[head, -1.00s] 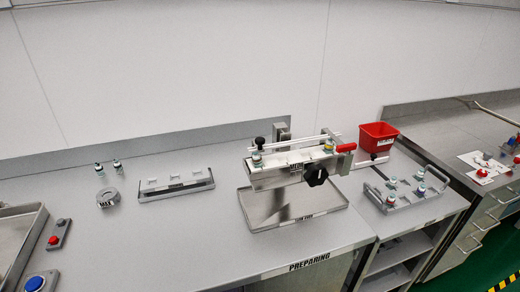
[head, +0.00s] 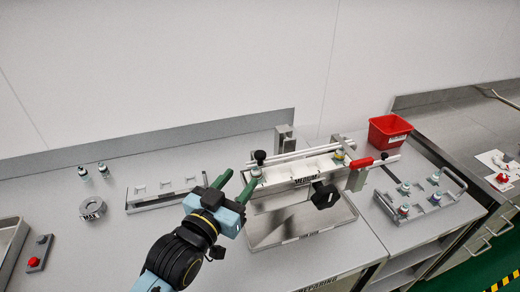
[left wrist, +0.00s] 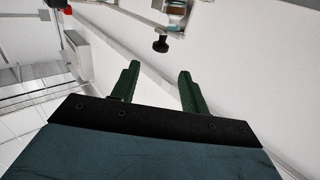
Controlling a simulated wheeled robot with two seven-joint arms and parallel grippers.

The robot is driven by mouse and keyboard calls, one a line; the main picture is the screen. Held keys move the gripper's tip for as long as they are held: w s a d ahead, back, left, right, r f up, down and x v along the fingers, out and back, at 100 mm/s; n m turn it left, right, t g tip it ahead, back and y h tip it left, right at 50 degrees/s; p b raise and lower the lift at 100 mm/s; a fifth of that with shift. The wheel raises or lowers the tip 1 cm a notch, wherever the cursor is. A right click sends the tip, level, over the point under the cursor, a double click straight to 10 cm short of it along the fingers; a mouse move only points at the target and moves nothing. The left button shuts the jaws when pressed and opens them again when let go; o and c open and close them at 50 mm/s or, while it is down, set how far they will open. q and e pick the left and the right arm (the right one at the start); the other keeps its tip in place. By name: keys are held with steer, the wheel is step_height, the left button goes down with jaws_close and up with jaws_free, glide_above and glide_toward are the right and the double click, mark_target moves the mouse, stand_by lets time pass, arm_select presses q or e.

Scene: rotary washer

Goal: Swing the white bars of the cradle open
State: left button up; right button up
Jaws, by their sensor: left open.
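The cradle (head: 298,182) is a pale metal trough on a stand above a tray on the bench. Thin white bars (head: 300,153) run along its top toward the back. A black knob (head: 260,156) stands at its left end, and a larger black knob (head: 325,195) is on its front. A red grip (head: 362,162) is at its right end. Small capped tubes sit at both ends. My left gripper (head: 237,183) is open and empty beside the left end. In the left wrist view its fingers (left wrist: 160,80) are apart, with a black knob (left wrist: 160,44) beyond them.
A metal tray (head: 300,230) lies under the cradle. A red bin (head: 389,131) and a grey handled rack (head: 420,200) of tubes are to the right. A low rack (head: 165,195), a grey ring (head: 92,208) and two small bottles are to the left. The wall is behind.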

mark_target(258, 158)
arm_select(q)
steer(key=x, duration=0.9)
steer(key=shift+w+d, duration=0.1)
steer(key=shift+w, duration=0.05)
steer(key=shift+x, duration=0.8)
steer(key=shift+f, duration=0.1)
jaws_close()
arm_select(e)
steer(key=shift+s+a+r, duration=0.1)
steer(key=shift+s+r, duration=0.2)
steer(key=shift+s, duration=0.25)
